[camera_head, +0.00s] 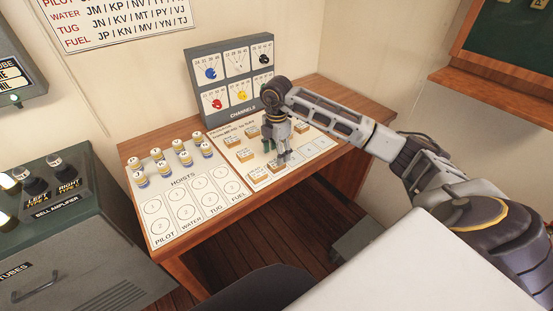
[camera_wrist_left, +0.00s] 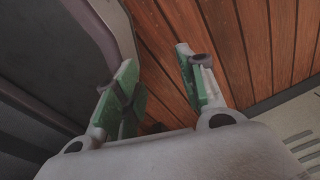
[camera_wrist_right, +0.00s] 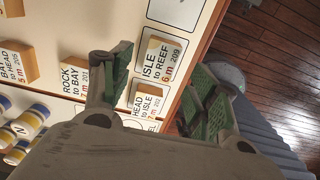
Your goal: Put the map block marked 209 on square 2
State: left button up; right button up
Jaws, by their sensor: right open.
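The map block marked 209 (camera_wrist_right: 163,60), a tan block with a white "ISLE to REEF" label, lies on the white sheet in the right wrist view. It appears to lie in an outlined square next to block 202 (camera_wrist_right: 147,100); that square's number is hidden. In the head view block 209 (camera_head: 277,166) is in the front row. My right gripper (camera_wrist_right: 157,64) is open, its fingers on either side of block 209 in the picture; I cannot tell if they touch it. It points down over the sheet in the head view (camera_head: 281,157). My left gripper (camera_wrist_left: 155,72) is open and empty.
Other map blocks, including 201 (camera_wrist_right: 75,80) and 205 (camera_wrist_right: 15,65), lie close by. An empty outlined square (camera_wrist_right: 176,12) adjoins block 209. Striped hoist pieces (camera_head: 183,158) stand on the left sheet. The channels panel (camera_head: 232,80) rises behind the gripper.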

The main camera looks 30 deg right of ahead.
pick_arm(q)
jog(key=shift+s+a+f, duration=0.2)
jog(key=shift+s+a, duration=0.05)
jog(key=shift+s, duration=0.5)
pick_arm(e)
notch_tip(320, 180, up, 8)
jog(key=shift+f, duration=0.2)
pick_arm(q)
jog(key=shift+w+r, duration=0.1)
jog(key=shift+w, duration=0.75)
